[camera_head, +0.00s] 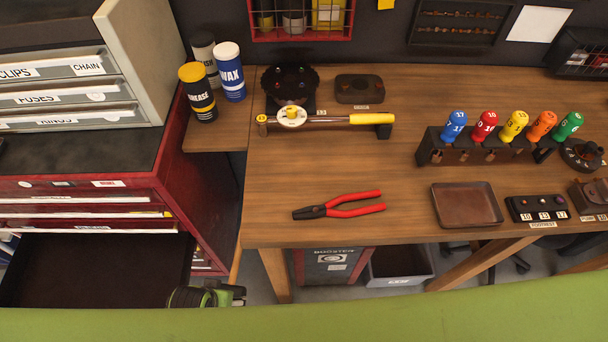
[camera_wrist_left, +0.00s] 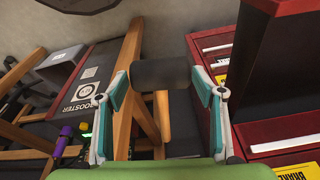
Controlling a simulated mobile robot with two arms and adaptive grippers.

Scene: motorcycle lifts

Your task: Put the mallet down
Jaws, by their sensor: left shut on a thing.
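The mallet (camera_wrist_left: 160,72) shows in the left wrist view as a dark cylindrical head between my fingers, with an orange-brown piece below it that looks like its handle. My left gripper (camera_wrist_left: 161,84) is shut on it, one teal finger at each side. In the head view a green and dark part at the bottom, beside the open drawer, looks like my left gripper (camera_head: 218,295); the mallet is hard to make out there. The workbench (camera_head: 320,225) lies beyond, to the right. My right gripper is in neither view.
An open, empty-looking drawer (camera_head: 95,270) juts from the red cabinet (camera_head: 110,200) at left. Red-handled pliers (camera_head: 345,206), a brown tray (camera_head: 466,204), a screwdriver rack (camera_head: 490,150) and a yellow-ended tool (camera_head: 370,119) are on the bench. The bench's left-front area is bare.

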